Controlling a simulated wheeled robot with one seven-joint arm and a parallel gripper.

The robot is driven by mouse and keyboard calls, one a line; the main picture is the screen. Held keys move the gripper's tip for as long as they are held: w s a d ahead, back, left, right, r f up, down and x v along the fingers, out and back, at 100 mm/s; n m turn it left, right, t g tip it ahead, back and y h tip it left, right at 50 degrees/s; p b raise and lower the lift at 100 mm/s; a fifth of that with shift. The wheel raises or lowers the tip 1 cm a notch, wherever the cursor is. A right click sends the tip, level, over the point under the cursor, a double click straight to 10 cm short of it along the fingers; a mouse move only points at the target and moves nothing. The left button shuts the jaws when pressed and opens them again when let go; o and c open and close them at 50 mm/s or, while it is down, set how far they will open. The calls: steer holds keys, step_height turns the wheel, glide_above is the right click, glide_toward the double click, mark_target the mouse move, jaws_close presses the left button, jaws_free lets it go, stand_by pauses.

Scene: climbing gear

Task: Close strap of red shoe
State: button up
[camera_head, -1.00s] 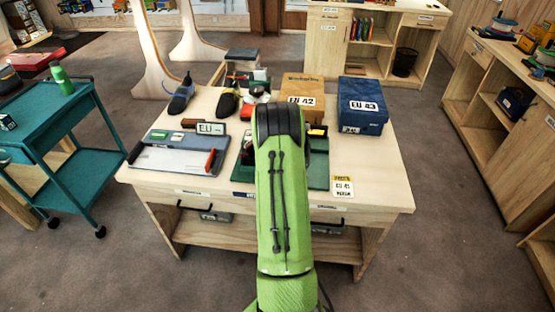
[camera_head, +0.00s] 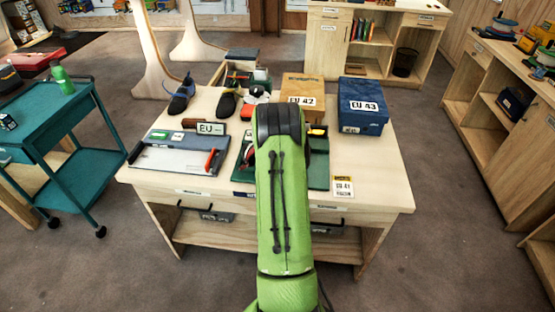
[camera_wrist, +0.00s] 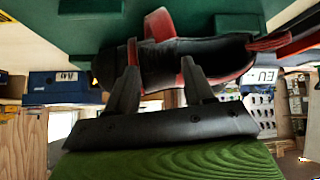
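The red and black shoe (camera_wrist: 180,62) lies against the green mat (camera_wrist: 100,30), which fills the top of the wrist view. A red strap (camera_wrist: 158,25) shows at the shoe's upper edge, and another red band (camera_wrist: 270,40) is at its right end. My gripper (camera_wrist: 160,68) is open, with its two dark fingers apart and close to the shoe's side. I cannot tell whether they touch it. In the head view my green arm hides most of the shoe; a small red part (camera_head: 250,155) shows left of it on the mat (camera_head: 318,175).
On the table (camera_head: 378,165) stand an EU 42 box (camera_head: 302,90) and a blue EU 43 box (camera_head: 362,104). A grey tray (camera_head: 180,155), dark shoes (camera_head: 181,95) and a label card (camera_head: 343,186) lie around. A teal cart (camera_head: 50,120) stands left. The table's right front is clear.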

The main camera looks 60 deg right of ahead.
steer(key=v, duration=1.5)
steer(key=shift+a+r, duration=0.15)
steer(key=shift+r, duration=0.2)
steer(key=shift+s, duration=0.1)
